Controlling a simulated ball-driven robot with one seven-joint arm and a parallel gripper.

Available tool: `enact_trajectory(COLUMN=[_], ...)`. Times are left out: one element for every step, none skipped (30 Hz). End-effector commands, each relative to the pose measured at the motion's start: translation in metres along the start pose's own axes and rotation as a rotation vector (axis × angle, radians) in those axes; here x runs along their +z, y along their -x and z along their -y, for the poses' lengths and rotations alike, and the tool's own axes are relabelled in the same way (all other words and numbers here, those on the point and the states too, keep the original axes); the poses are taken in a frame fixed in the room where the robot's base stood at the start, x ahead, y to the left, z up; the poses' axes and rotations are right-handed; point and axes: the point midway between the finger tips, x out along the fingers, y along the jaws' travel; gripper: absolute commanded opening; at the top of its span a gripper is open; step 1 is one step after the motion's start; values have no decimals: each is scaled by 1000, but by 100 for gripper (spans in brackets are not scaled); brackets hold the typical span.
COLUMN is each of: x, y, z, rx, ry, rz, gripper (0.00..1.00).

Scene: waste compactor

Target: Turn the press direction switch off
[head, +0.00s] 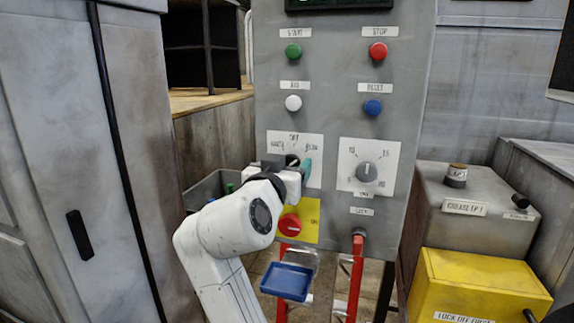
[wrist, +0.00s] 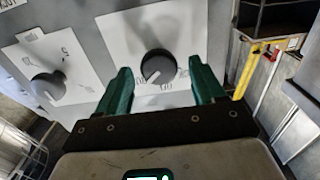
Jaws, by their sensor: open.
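The press direction switch is a dark round knob (wrist: 158,66) on a white label plate (head: 312,145) on the grey control panel. In the wrist view its white pointer mark points to the lower left, left of the middle label at the plate's lower edge. My gripper (wrist: 160,75) is open, with one green finger on each side of the knob. I cannot tell whether the fingers touch it. In the head view my gripper (head: 298,167) is in front of the plate and hides most of the knob.
A second dial (head: 366,172) sits to the right on its own plate. A red knob (head: 289,225) on a yellow plate is just below my gripper. Green (head: 293,50), red (head: 378,51), white (head: 293,103) and blue (head: 372,107) buttons are above.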

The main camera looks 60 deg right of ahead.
Motion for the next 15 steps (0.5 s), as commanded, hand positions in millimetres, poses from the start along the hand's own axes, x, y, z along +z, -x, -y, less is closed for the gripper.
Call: enact_trajectory(x=[0,0,0,0,0,0,0,0,0,0,0,0,0,0,0], y=[0,0,0,0,0,0,0,0,0,0,0,0,0,0,0], z=[0,0,0,0,0,0,0,0,0,0,0,0,0,0,0], rx=[0,0,0,0,0,0,0,0,0,0,0,0,0,0,0], ry=[0,0,0,0,0,0,0,0,0,0,0,0,0,0,0], rz=[0,0,0,0,0,0,0,0,0,0,0,0,0,0,0], gripper=[68,68,68,68,67,64,61,58,54,51,48,44,42,39,35])
